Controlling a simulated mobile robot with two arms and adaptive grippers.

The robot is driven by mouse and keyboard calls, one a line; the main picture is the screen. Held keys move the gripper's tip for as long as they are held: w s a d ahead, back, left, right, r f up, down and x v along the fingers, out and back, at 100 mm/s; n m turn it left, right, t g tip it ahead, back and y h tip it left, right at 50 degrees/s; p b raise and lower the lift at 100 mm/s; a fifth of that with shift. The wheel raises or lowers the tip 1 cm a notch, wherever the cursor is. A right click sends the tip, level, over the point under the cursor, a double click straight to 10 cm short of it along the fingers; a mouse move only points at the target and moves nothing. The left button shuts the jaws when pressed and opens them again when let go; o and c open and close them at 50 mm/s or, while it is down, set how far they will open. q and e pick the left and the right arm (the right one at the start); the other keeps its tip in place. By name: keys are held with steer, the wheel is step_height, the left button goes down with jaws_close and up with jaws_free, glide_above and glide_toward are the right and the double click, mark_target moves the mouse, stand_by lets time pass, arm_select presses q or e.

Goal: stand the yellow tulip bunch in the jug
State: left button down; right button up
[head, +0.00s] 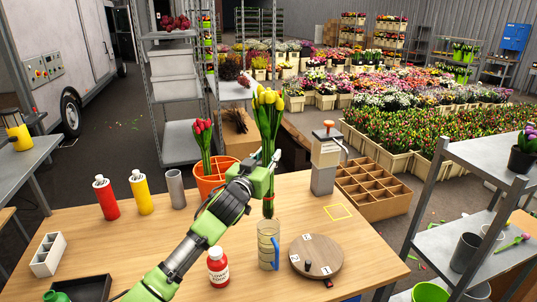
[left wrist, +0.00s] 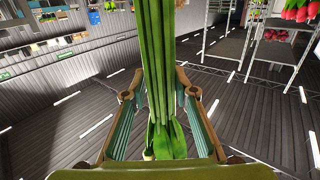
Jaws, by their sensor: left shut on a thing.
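The yellow tulip bunch (head: 268,110) is upright in the head view, blooms up, with green stems and a red band near their lower end. My left gripper (head: 270,165) is shut on its stems, and the stems (left wrist: 158,60) run between the two fingers (left wrist: 160,95) in the left wrist view. The clear jug (head: 267,240) with a blue handle stands on the wooden table below the bunch. The stem ends appear at or just above the jug's rim; I cannot tell whether they are inside it. My right gripper is not in view.
An orange divided bucket (head: 213,183) holds red tulips (head: 203,140). A round wooden turntable (head: 316,257) is right of the jug, and a red-labelled bottle (head: 217,267) is left of it. A yellow square outline (head: 337,212) is empty.

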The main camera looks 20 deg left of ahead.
arm_select(q)
steer(key=shift+r, duration=0.1)
steer(key=shift+d, duration=0.1)
steer(key=shift+w+f, duration=0.1)
steer(key=shift+f, duration=0.25)
steer(key=b, duration=0.8)
glide_above(267, 218)
steer(key=w, duration=0.2)
step_height(267, 218, down, 11)
step_height(267, 218, down, 10)
steer(key=b, duration=0.6)
steer(key=shift+s+r, duration=0.15)
steer(key=shift+r, duration=0.05)
steer(key=shift+f+b, duration=0.5)
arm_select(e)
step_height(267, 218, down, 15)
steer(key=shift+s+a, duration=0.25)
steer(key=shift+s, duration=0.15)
arm_select(q)
steer(key=shift+f, duration=0.15)
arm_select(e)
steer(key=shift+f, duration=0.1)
